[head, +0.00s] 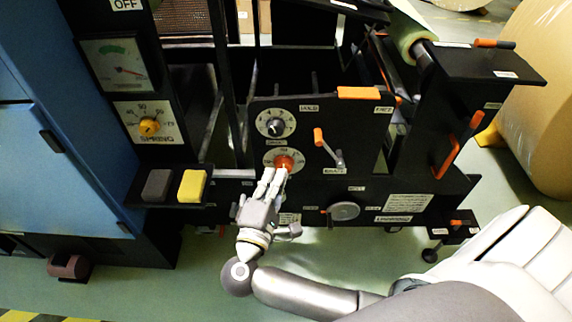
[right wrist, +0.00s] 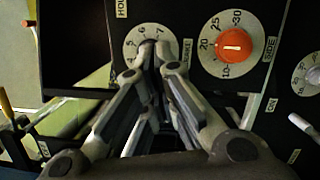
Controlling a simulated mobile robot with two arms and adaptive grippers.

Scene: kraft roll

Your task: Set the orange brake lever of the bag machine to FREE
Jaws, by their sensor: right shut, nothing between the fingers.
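The orange brake lever (head: 318,137) sits on the black front panel (head: 355,125) in the head view, above the BRAKE label. Its orange grip leans up and left from its grey pivot, toward the HOLD label (head: 309,108). The FREE label (head: 383,110) is at the panel's upper right. My right gripper (head: 274,172) is shut and empty, left of and below the lever, close to an orange dial knob (head: 284,162). In the right wrist view its fingers overlap a small numbered dial (right wrist: 133,45); contact cannot be told. My left gripper is not in view.
Grey and yellow buttons (head: 192,186) stick out at left. Another orange handle (head: 465,135) is at right. The orange knob also shows in the right wrist view (right wrist: 233,45).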

